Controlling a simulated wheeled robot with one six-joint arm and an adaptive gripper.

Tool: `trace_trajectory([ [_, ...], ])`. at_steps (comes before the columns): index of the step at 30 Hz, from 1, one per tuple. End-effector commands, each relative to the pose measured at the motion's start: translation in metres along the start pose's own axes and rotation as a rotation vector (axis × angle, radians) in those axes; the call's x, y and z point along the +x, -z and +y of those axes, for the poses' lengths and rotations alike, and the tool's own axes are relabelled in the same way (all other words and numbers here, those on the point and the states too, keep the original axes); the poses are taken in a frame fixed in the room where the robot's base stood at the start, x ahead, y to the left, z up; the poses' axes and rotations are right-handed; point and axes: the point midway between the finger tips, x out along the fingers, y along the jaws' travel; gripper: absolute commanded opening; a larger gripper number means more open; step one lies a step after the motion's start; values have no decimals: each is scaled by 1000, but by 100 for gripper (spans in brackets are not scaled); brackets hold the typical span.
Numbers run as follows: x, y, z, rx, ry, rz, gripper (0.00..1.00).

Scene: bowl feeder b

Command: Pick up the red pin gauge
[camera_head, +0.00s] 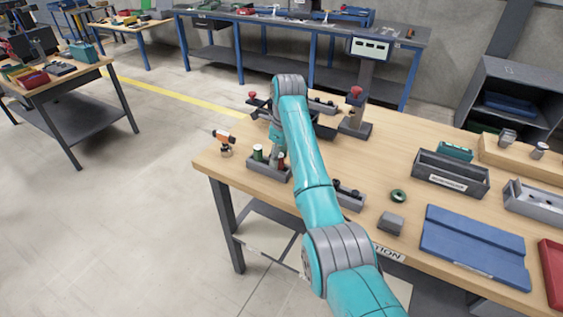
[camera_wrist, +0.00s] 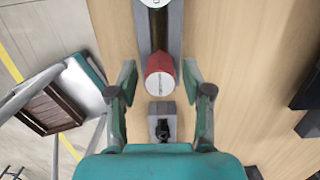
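The red pin gauge (camera_wrist: 159,76) stands in a dark grey holder (camera_wrist: 176,40), its pale top facing the wrist camera. My gripper (camera_wrist: 159,77) is open, with one finger left and one right of the red gauge in the wrist view. Gaps show on both sides; the height of the fingertips relative to it is hard to tell. A green gauge (camera_head: 258,152) stands in the same holder. In the head view the red gauge (camera_head: 281,160) shows beside my arm, which hides part of the holder (camera_head: 258,166) and most of the gripper.
A small grey block with a black part (camera_wrist: 161,122) is close below the red gauge in the wrist view. An orange-and-black tool (camera_head: 224,141) stands left of the holder. A grey stand with a red knob (camera_head: 355,98) is behind. Bare tabletop (camera_head: 225,165) lies around the holder.

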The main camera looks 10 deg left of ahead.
Motion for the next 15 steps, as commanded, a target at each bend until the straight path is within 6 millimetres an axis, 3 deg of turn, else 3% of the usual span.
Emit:
trace_trajectory([
  [1,0,0,0,0,0,0,31],
  [5,0,0,0,0,0,0,0],
  [15,-3,0,0,0,1,-1,0],
])
